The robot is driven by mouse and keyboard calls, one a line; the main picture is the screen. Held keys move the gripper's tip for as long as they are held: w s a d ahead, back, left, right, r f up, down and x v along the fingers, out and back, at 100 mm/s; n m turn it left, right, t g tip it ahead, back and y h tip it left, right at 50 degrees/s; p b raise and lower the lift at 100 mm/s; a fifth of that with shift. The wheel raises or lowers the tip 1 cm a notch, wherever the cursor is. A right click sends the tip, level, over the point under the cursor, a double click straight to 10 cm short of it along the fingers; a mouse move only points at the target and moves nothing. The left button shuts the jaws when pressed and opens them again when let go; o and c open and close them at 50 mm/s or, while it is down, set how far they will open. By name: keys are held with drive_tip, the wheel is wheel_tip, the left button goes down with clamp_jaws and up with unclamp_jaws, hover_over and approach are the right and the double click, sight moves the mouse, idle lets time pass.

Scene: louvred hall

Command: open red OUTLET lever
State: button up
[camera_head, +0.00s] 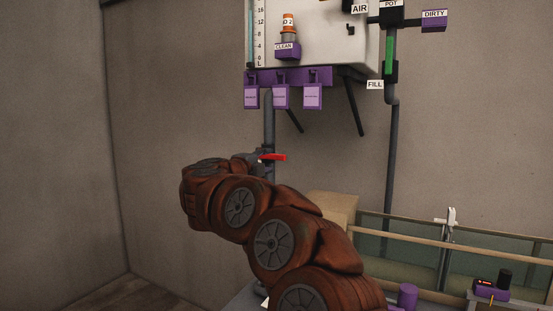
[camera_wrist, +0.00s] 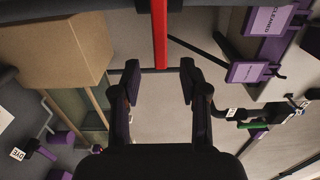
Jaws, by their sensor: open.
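The red OUTLET lever (camera_head: 273,157) sticks out to the right from the grey vertical pipe (camera_head: 269,120) below the white tank. In the wrist view the red lever (camera_wrist: 159,32) comes down from the top edge. Its end lies between the fingertips of my gripper (camera_wrist: 159,75), with a gap visible on both sides. My gripper is open, and neither finger appears to touch the lever. In the head view my rust-brown arm reaches up to the lever's height and hides most of the gripper. I see no OUTLET label.
The white tank (camera_head: 330,35) hangs on the wall, with purple tags (camera_head: 281,97) below it. A FILL label (camera_head: 375,85) marks the thinner pipe at right. A cardboard box (camera_head: 333,206) and a glass-sided trough (camera_head: 400,232) stand at lower right. The wall left of my arm is bare.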

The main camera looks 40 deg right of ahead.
sight(275, 157)
drive_tip(key=shift+p+x, duration=0.4)
drive_tip(key=shift+x, duration=2.9)
clamp_jaws()
